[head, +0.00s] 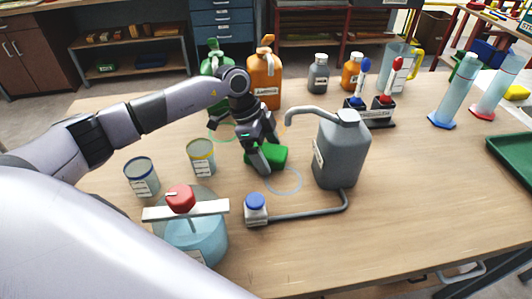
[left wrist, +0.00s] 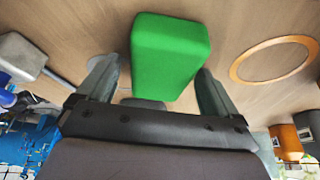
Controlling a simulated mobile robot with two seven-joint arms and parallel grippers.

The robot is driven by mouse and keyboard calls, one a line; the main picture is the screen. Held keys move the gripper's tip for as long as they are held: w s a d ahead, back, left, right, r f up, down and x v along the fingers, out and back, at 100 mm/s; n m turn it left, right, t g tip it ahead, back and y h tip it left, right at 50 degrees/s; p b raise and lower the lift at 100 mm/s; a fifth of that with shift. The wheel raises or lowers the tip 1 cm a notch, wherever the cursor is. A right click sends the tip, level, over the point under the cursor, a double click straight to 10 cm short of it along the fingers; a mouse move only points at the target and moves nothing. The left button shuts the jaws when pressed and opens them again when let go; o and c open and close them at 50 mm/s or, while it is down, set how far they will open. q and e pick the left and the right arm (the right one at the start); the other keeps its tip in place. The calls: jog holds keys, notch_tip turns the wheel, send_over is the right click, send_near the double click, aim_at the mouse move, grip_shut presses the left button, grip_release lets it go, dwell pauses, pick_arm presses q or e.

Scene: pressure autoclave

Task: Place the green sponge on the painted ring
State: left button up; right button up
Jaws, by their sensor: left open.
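The green sponge (head: 272,155) is a block on the wooden table, near the middle of the head view. My left gripper (head: 262,160) points down at it and hides part of it. In the left wrist view, the sponge (left wrist: 170,55) shows between the two open fingers (left wrist: 158,85); I cannot tell whether they touch it. A pale painted ring (head: 284,193) lies just in front of the sponge in the head view. An orange-tan ring (left wrist: 236,68) lies on the table at the right of the left wrist view. My right gripper is out of view.
Two tins (head: 201,158) and a red-topped vessel (head: 195,245) stand left. Orange (head: 264,80) and green bottles stand behind.

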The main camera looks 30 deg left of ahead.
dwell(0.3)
pick_arm(q)
jog(key=c, duration=1.1)
